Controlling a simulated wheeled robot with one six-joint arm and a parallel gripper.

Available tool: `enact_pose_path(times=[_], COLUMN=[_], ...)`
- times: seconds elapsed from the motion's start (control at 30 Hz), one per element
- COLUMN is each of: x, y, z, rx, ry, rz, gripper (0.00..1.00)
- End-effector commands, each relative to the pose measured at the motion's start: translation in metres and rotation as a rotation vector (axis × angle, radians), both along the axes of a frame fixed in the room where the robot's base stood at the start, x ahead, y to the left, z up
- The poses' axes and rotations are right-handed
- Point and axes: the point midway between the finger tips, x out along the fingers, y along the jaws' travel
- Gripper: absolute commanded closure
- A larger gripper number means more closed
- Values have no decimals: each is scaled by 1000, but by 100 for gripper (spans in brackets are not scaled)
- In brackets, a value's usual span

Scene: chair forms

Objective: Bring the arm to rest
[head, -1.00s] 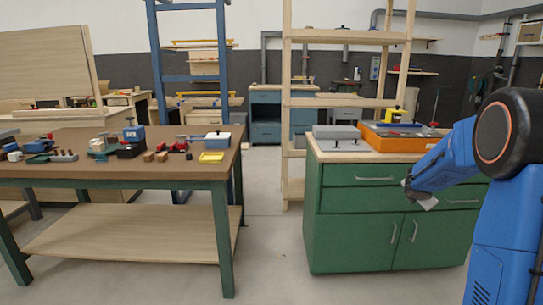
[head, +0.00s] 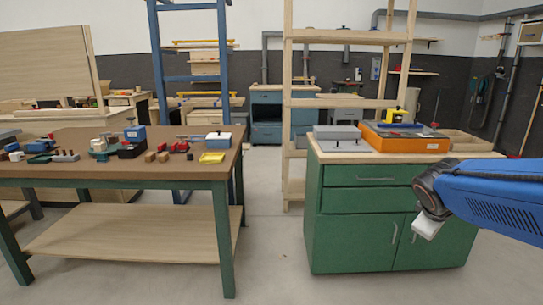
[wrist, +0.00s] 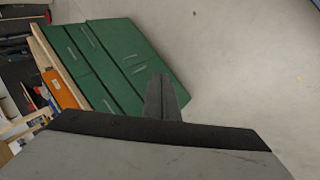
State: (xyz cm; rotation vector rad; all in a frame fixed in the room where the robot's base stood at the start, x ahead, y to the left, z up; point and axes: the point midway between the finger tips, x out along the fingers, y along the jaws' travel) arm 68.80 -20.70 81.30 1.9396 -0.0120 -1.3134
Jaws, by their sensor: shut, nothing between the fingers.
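My gripper shows in the wrist view (wrist: 161,88) as dark grey fingers closed together, with nothing between them. They stand out past the large grey and black housing that fills the bottom of that view. In the head view my blue arm reaches in from the right edge. Its dark joint and pale end part are in front of the right side of the green cabinet (head: 355,228), below the worktop level. The fingertips cannot be made out in the head view.
An orange case (head: 405,143) and a grey box (head: 337,132) sit on the cabinet top. A workbench (head: 110,170) with several small tools and blocks stands at the left. A wooden shelf frame (head: 287,100) rises behind the cabinet. The floor (head: 265,250) between them is clear.

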Motion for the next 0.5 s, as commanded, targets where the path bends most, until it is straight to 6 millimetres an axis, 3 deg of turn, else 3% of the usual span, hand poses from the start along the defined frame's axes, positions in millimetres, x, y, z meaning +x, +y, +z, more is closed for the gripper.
enact_pose_path(times=[0.1, 0.5], x=[-40, -158], y=[24, 106], z=[-5, -37], rx=[118, 523], ry=[-29, -53], rz=[-85, -341], gripper=[100, 100])
